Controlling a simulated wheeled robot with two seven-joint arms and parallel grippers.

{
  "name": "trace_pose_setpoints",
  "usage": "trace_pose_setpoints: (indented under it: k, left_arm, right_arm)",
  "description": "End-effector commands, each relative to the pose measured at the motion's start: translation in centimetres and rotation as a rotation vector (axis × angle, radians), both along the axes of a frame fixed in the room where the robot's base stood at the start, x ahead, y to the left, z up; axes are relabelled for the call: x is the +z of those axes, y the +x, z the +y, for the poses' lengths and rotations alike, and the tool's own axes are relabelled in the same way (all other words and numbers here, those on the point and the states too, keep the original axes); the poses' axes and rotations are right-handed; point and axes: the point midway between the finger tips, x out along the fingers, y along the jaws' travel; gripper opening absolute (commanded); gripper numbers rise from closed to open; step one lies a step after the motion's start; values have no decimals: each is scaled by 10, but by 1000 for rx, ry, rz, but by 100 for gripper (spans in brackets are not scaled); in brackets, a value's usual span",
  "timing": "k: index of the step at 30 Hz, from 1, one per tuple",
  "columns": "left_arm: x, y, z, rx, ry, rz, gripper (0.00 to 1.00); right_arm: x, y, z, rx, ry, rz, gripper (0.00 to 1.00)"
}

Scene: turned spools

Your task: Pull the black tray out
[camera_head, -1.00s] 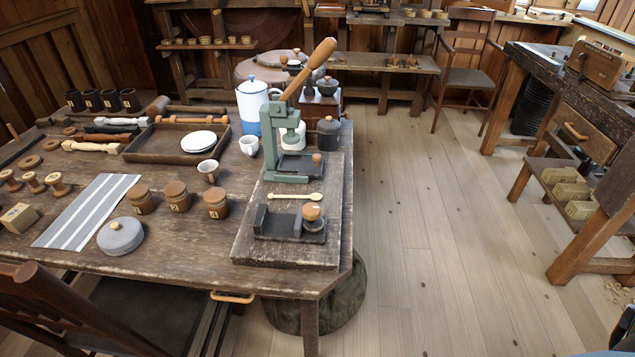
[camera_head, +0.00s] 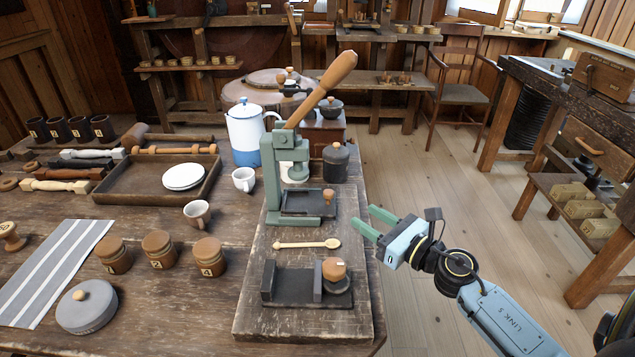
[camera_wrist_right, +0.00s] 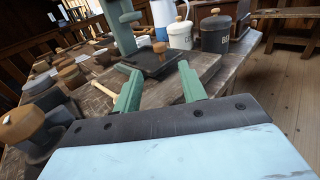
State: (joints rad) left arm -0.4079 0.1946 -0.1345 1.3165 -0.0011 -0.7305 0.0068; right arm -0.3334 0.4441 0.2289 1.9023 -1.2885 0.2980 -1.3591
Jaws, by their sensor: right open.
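The black tray (camera_head: 300,205) sits in the base of the green press (camera_head: 283,165), with a small wooden knob (camera_head: 328,196) at its right side. In the right wrist view, the tray (camera_wrist_right: 150,62) and its knob (camera_wrist_right: 159,47) show beyond the fingers. My right gripper (camera_head: 372,221) is open and empty. It is to the right of the tray, near the right edge of the wooden board, with its green fingers pointing left toward the knob and apart from it. The open fingers also show in the wrist view (camera_wrist_right: 160,84). My left gripper is not in view.
A wooden spoon (camera_head: 307,244) and a dark holder with a wood-topped tamper (camera_head: 335,270) lie on the board in front of the press. A dark lidded pot (camera_head: 336,161) stands behind. The press's wooden lever (camera_head: 325,88) slants up right.

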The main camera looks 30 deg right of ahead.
Motion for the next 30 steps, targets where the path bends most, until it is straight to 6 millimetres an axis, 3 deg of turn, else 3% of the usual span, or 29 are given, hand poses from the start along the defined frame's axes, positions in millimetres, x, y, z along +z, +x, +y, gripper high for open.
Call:
trace_pose_setpoints:
  k: [18,24,30]
  left_arm:
    - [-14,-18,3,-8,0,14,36]
    - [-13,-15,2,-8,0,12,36]
    - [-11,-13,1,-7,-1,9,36]
  right_arm:
    - [1,100,23,-3,5,-1,42]
    - [0,120,29,-3,7,1,42]
    - [-1,127,30,-2,5,1,42]
